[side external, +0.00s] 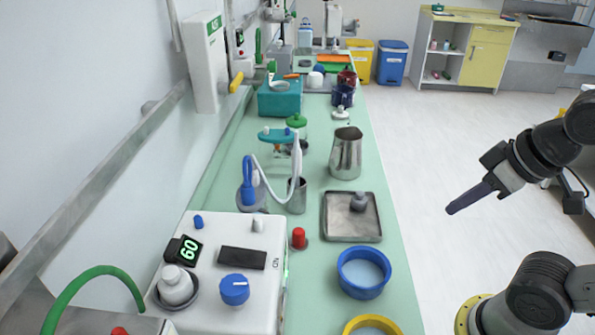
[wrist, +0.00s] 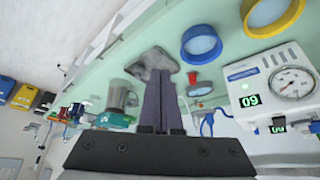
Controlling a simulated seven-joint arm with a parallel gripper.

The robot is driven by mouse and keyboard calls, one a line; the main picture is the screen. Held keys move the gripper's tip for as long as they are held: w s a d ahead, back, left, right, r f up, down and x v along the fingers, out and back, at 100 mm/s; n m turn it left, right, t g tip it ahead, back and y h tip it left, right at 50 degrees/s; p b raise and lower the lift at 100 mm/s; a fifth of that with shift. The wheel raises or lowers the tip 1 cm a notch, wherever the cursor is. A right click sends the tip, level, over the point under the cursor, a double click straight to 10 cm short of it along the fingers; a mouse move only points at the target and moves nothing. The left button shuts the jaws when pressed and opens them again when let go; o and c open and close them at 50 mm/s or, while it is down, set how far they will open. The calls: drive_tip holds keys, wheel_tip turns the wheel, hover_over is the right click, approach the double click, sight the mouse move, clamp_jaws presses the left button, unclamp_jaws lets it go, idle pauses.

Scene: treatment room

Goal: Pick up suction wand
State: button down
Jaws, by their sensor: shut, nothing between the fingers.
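What looks like the suction wand is a pale, bent tube (side external: 297,150) rising from a small steel cup (side external: 297,197) on the green counter in the side view. A thin hose runs from it toward a blue-handled piece (side external: 247,174) in a round grey base to its left. I cannot tell exactly where wand and hose part. My gripper (side external: 449,211) is shut and empty, in the air to the right of the counter, well apart from the wand. In the wrist view my fingers (wrist: 160,75) are together, and the wand is not clearly seen.
A white machine (side external: 215,270) with a lit display is nearer. Open floor (side external: 430,150) lies right of the counter.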

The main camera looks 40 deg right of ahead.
drive_tip(key=c, duration=1.6)
unclamp_jaws()
drive_tip(key=c, duration=0.6)
unclamp_jaws()
drive_tip(key=shift+o, duration=0.2)
